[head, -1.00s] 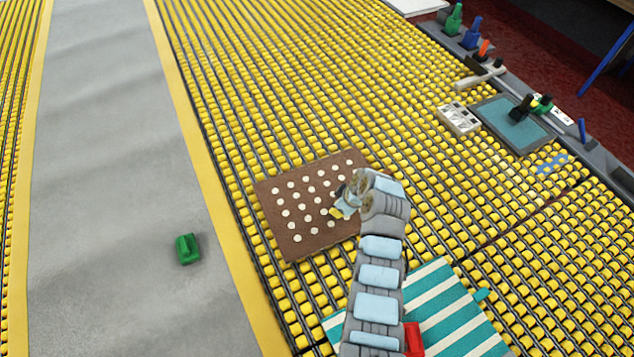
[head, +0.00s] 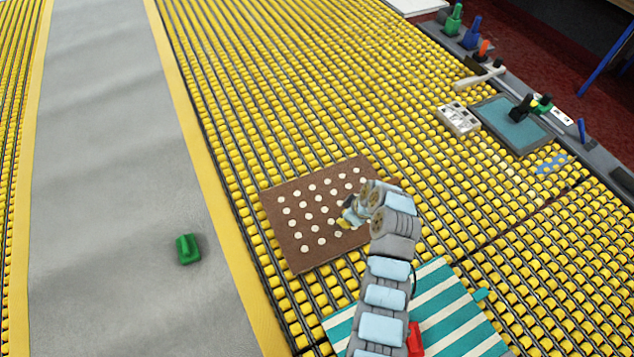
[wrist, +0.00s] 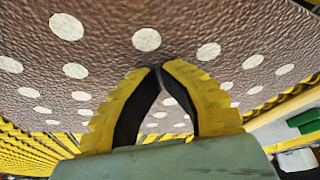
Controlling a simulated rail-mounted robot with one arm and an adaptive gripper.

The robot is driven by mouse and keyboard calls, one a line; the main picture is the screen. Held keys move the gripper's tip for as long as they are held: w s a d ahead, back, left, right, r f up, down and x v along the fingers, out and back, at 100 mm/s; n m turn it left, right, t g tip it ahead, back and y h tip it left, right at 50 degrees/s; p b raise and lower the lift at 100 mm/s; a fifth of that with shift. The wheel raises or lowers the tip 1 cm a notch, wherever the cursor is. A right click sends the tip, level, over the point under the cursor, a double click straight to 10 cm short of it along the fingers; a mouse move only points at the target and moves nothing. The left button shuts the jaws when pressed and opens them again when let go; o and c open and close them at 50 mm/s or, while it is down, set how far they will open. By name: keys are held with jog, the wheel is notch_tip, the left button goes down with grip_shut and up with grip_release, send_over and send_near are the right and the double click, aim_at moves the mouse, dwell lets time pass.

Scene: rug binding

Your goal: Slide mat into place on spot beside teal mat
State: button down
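A brown mat with cream dots (head: 310,222) lies flat on the yellow rollers; it fills much of the wrist view (wrist: 100,50). My gripper (head: 345,219) is over the right part of the brown mat. In the wrist view its two yellow-and-black fingertips (wrist: 161,68) come together at the mat's dotted face, with nothing seen between them. The teal-and-cream striped mat (head: 452,308) lies below and to the right of the brown mat, with a strip of rollers between them. My arm covers part of the striped mat and of that gap.
A green block (head: 187,249) sits on the grey strip (head: 115,180) at left, bordered by a yellow edge. A red object (head: 414,340) is beside my arm on the striped mat. A teal panel (head: 512,127) and a white slotted block (head: 459,119) are at upper right. Rollers above the brown mat are clear.

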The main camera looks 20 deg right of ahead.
aim_at(358, 241)
jog(key=shift+s, duration=0.1)
jog(key=shift+s+d, duration=0.15)
jog(key=shift+s, duration=0.8)
jog(key=shift+s+d, duration=0.15)
jog(key=shift+s, duration=0.8)
jog(key=shift+s, duration=0.15)
jog(key=shift+s+d, duration=0.25)
jog(key=shift+s, duration=0.65)
jog(key=shift+s+d+f, duration=0.1)
jog(key=shift+s+d, duration=0.05)
jog(key=shift+s, duration=0.75)
jog(key=shift+s+d, duration=0.2)
jog(key=shift+s, duration=1.2)
jog(key=shift+s+p, duration=0.2)
jog(key=shift+p, duration=0.1)
